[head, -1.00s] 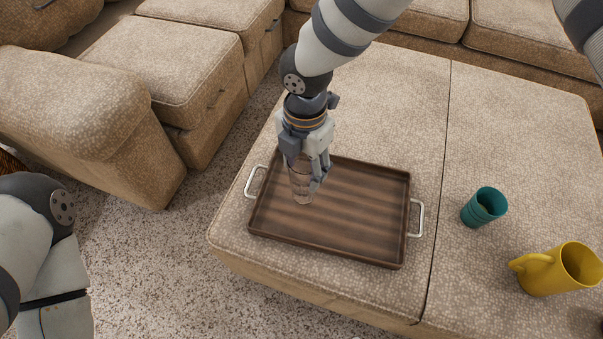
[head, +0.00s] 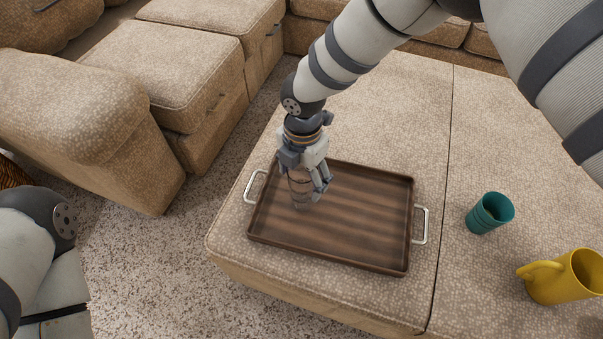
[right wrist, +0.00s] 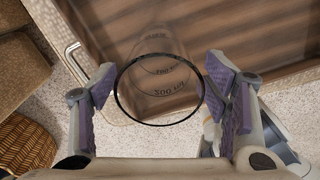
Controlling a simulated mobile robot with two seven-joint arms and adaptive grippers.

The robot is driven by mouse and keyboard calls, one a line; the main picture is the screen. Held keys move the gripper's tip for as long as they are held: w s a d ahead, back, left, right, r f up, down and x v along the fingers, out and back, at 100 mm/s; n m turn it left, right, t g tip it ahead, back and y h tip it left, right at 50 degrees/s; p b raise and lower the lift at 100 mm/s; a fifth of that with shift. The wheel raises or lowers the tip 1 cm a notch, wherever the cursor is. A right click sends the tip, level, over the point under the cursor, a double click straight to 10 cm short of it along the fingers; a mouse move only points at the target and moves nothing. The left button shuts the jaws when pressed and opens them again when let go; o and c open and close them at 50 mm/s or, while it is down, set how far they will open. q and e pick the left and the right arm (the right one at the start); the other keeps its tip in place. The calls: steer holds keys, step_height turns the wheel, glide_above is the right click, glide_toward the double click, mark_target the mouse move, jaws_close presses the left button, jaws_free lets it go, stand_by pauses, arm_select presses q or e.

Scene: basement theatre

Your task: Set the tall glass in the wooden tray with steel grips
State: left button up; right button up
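The tall glass (head: 301,190) is clear and upright, over the left part of the wooden tray. My right gripper (head: 305,178) comes down from above, with its fingers on either side of the glass, shut on it. In the right wrist view the dark rim of the glass (right wrist: 160,122) lies between the two purple finger pads, close against both. The brown tray (head: 365,225) lies on the ottoman and has steel grips at its left and right ends. The glass base is at or just above the tray floor; I cannot tell which. My left gripper is out of view.
A teal cup (head: 489,213) and a yellow pitcher (head: 563,278) stand on the ottoman (head: 400,105) right of the tray. The middle and right of the tray are empty. Sofas stand to the left and behind. A woven basket (right wrist: 25,145) shows in the right wrist view.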

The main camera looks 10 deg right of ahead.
step_height(320, 180, up, 12)
steer(key=p, duration=0.2)
steer(key=shift+r, duration=0.15)
steer(key=shift+d, duration=0.1)
